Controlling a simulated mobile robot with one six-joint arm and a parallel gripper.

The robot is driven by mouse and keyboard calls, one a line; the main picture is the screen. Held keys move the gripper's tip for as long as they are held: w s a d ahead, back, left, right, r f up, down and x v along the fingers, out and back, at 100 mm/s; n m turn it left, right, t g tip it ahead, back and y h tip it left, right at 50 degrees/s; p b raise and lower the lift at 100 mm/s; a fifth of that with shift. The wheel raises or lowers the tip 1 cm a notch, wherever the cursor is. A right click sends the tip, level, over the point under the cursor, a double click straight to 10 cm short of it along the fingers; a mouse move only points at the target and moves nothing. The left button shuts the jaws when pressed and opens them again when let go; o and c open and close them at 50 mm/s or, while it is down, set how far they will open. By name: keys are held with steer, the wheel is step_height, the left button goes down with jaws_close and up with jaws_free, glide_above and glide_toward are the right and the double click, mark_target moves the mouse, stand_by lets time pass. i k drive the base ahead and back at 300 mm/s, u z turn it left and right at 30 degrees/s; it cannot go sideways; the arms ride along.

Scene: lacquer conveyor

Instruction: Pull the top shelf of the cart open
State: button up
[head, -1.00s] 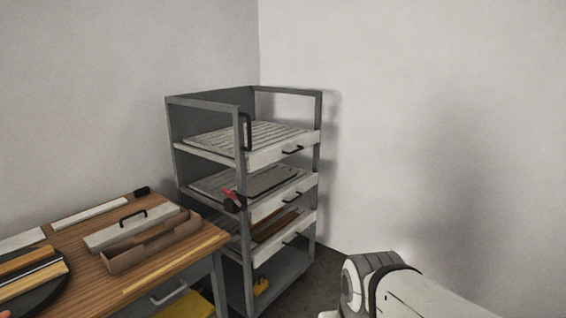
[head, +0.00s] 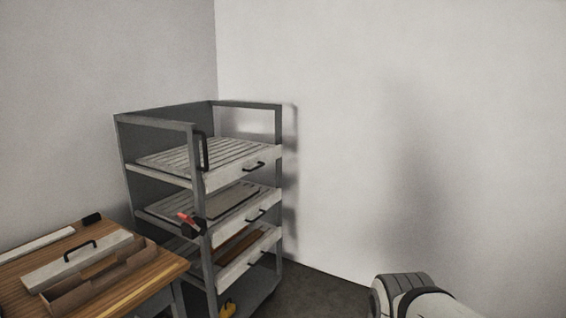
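The grey metal cart (head: 200,230) stands in the corner, left of the middle of the head view. Its top shelf (head: 228,174) is a pale slatted tray with a white front and a black handle (head: 254,166). The shelf front sits about flush with the cart's posts. Two more shelves with black handles sit below it. A white and dark part of my arm (head: 415,296) shows at the bottom right, well apart from the cart. My gripper is out of the picture.
A wooden table (head: 140,290) with an open brown box (head: 98,284) and a white handled lid (head: 77,257) stands at the lower left, close to the cart. A red and black tool (head: 190,224) is at the cart's front post. Floor shows right of the cart.

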mark_target(230, 160)
steer(key=z, duration=0.35)
steer(key=i, duration=1.65)
steer(key=u, duration=0.5)
steer(key=k, duration=0.8)
steer(key=u, duration=0.2)
steer(key=i, duration=0.85)
steer(key=z, duration=0.1)
